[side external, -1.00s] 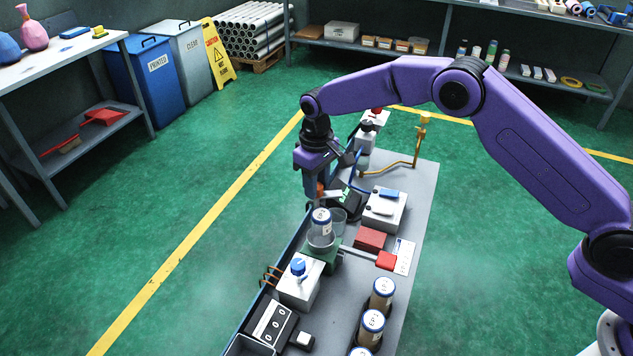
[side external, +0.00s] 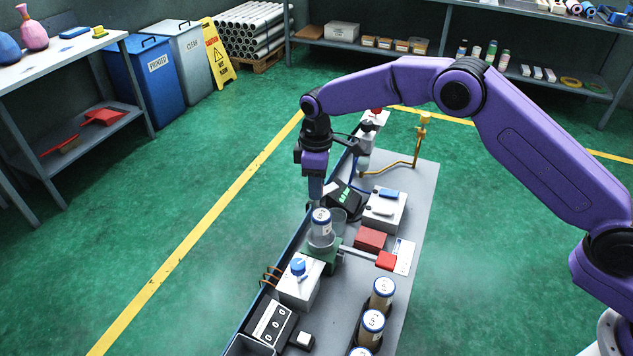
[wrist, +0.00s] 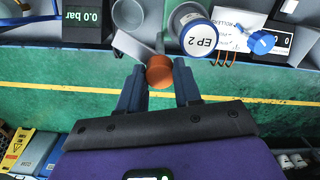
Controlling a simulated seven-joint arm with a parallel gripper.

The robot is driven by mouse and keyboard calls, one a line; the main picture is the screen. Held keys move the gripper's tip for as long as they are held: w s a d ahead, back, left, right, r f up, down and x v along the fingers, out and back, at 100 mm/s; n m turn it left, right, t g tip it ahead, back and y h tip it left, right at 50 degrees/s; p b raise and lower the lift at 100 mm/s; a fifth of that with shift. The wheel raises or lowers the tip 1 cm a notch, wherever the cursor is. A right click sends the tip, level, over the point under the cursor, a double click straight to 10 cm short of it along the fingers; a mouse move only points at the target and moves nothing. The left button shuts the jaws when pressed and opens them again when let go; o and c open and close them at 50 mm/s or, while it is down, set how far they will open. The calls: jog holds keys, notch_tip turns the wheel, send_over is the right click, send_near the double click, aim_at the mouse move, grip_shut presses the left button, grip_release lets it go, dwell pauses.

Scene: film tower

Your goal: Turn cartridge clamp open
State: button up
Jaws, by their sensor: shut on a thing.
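An orange knob (wrist: 160,72), which looks like the cartridge clamp's handle, sits between my fingertips in the wrist view. My gripper (wrist: 160,76) is shut on it. In the side view my gripper (side external: 316,198) points down at the bench's left edge, just behind the cartridge, and hides the knob. The cartridge (side external: 321,222), white with a blue rim, stands upright in a clear cup on a green block (side external: 318,257). In the wrist view its cap (wrist: 195,38) reads EP 2, just right of the knob. How far the clamp is turned cannot be told.
A white box with a blue knob (side external: 298,268) stands in front of the cup. A black gauge (wrist: 85,14) reads 0.0 bar. A red handle (side external: 386,260) and several spare cartridges (side external: 372,327) are on the right. The floor left of the bench is clear.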

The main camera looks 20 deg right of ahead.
dwell(0.3)
jog(key=o, duration=1)
jog(key=shift+o, duration=0.2)
notch_tip(320, 180, up, 18)
jog(key=shift+f, duration=0.25)
